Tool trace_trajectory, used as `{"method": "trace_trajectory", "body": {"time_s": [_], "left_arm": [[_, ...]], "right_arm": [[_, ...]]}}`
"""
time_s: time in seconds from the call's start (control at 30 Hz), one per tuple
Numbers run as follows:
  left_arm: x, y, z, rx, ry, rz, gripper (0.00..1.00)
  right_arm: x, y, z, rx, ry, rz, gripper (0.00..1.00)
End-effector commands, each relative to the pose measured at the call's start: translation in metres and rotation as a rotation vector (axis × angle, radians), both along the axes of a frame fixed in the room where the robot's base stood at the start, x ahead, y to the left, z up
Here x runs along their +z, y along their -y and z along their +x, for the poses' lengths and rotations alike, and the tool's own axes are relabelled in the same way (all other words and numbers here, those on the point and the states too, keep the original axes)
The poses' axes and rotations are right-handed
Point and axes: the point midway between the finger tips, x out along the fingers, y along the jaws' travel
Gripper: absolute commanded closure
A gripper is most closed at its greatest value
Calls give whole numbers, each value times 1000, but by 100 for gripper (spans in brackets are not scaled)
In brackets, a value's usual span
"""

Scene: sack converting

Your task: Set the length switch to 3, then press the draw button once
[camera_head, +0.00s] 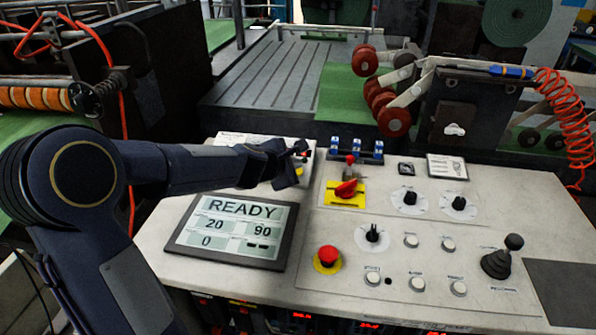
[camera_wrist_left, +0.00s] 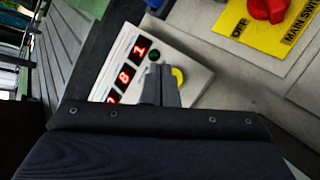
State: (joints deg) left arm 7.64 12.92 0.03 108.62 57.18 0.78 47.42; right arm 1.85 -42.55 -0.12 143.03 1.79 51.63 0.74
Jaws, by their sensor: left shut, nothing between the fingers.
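Three rotary knobs with white dials stand on the control panel: one at the upper middle (camera_head: 409,198), one to its right (camera_head: 459,203) and one lower left (camera_head: 372,235). Several white push buttons, such as the upper left one (camera_head: 411,240) and the lower right one (camera_head: 458,287), lie below them. Their labels are too small to read, so I cannot tell which is the length switch or the draw button. My left gripper (camera_head: 297,150) is shut and empty, over a pale counter box (camera_wrist_left: 190,65) with red digits and a yellow button (camera_wrist_left: 178,78). My right gripper is out of view.
A display (camera_head: 237,230) reads READY, 20, 90 and 0. A red emergency button (camera_head: 328,257), a red main switch (camera_head: 346,188) on a yellow plate and a black joystick (camera_head: 500,258) stand up from the panel. Machinery with rollers (camera_head: 393,120) is behind.

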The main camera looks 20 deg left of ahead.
Motion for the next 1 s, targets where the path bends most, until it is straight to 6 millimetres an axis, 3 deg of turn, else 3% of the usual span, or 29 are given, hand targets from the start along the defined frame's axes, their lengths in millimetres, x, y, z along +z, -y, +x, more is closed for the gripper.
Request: {"method": "trace_trajectory", "body": {"time_s": [1.0], "left_arm": [[-8, 0, 2, 0, 0, 0, 100]], "right_arm": [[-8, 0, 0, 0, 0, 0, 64]]}}
